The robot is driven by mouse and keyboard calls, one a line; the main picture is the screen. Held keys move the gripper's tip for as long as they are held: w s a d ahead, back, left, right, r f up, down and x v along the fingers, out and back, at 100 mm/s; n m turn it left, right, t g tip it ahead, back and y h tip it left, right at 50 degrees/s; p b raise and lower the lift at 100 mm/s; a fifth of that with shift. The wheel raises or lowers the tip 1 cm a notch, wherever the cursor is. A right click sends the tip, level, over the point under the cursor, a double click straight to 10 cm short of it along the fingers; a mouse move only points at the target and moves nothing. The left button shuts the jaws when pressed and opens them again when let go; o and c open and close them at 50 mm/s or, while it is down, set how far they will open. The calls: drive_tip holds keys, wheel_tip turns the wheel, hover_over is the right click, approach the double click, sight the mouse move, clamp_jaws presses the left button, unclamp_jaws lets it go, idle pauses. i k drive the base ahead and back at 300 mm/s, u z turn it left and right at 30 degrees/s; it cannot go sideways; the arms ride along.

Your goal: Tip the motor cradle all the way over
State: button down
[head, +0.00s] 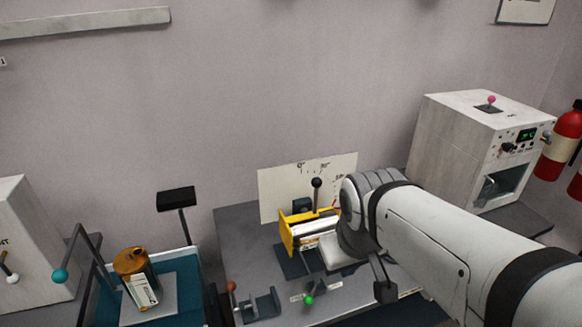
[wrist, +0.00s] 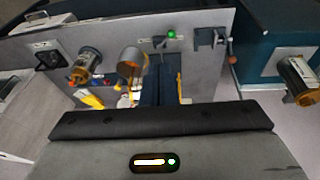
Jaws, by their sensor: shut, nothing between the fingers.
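The motor cradle (head: 285,234) shows in the head view as a yellow frame around a pale cylinder, above a dark base plate. A lever with a black ball (head: 317,183) rises at it. My wrist covers the cradle's right end, so its full tilt is hard to tell. My gripper is right beside the cradle's right end in the head view; whether they touch is hidden. In the wrist view my gripper (wrist: 160,121) fills the lower part as a dark bar and body. It is shut and empty, with the fingertips not clearly seen.
A green-ball lever (head: 309,299) and a red-ball lever (head: 231,287) stand at the table's front. A copper canister (head: 131,263) is in the blue tray area at left. A white control box (head: 464,148) stands at right. A pale board (head: 277,190) is behind the cradle.

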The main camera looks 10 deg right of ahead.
sight(285, 232)
drive_tip(key=k, duration=1.15)
drive_tip(key=z, duration=0.4)
drive_tip(key=i, duration=1.6)
drive_tip(key=u, duration=0.25)
